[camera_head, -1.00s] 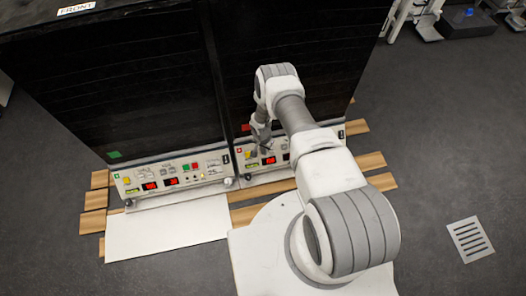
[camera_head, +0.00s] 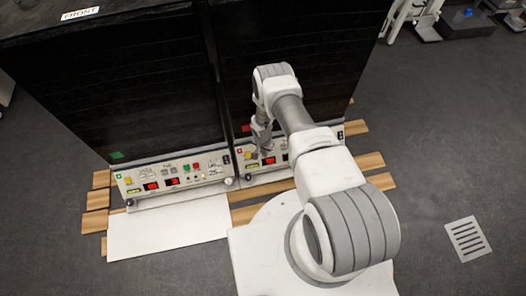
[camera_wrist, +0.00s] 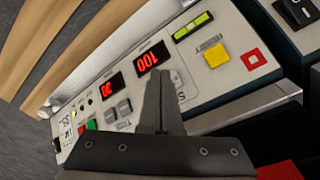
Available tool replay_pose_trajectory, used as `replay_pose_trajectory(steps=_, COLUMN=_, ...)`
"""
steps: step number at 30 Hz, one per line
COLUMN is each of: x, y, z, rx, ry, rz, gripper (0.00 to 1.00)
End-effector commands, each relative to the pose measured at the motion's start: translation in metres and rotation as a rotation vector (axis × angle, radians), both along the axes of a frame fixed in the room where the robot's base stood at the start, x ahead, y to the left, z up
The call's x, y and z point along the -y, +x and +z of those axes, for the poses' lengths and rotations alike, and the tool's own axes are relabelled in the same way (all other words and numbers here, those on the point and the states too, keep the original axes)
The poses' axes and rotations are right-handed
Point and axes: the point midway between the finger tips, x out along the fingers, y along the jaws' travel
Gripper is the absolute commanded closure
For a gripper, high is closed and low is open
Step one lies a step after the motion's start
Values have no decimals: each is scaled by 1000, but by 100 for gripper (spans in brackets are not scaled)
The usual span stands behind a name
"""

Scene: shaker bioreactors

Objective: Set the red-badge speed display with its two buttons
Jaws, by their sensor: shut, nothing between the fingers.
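The panel with the red badge (camera_wrist: 252,58) shows upside down in the wrist view; it is the right-hand panel (camera_head: 282,172) in the head view. Its larger-looking red display (camera_wrist: 152,57) reads 100, and a second red display (camera_wrist: 113,88) appears to read 30. Beside the 100 display, a grey button (camera_wrist: 178,79) shows partly behind my fingers; any other button there is hidden. Two grey buttons (camera_wrist: 118,109) sit by the second display. My gripper (camera_wrist: 160,74) is shut and empty, its tips in front of the panel beside the 100 display. Contact with a button cannot be told.
A yellow button (camera_wrist: 214,54) and a green level vial (camera_wrist: 193,27) are on the same panel. A similar panel with a green badge (camera_head: 117,176) stands to the left. A white board (camera_head: 165,232) and wooden slats (camera_head: 372,160) lie on the floor.

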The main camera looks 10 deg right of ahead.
Motion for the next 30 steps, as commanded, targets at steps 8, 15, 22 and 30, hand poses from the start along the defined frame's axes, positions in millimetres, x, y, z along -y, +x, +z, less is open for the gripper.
replay_pose_trajectory(steps=8, x=0, y=-11, z=15, rx=-2, ry=0, rz=2, gripper=100)
replay_pose_trajectory(steps=15, x=0, y=-29, z=31, rx=-1, ry=0, rz=1, gripper=100)
replay_pose_trajectory(steps=22, x=0, y=-37, z=35, rx=0, ry=0, rz=1, gripper=100)
replay_pose_trajectory(steps=30, x=0, y=-37, z=33, rx=0, ry=0, rz=0, gripper=100)
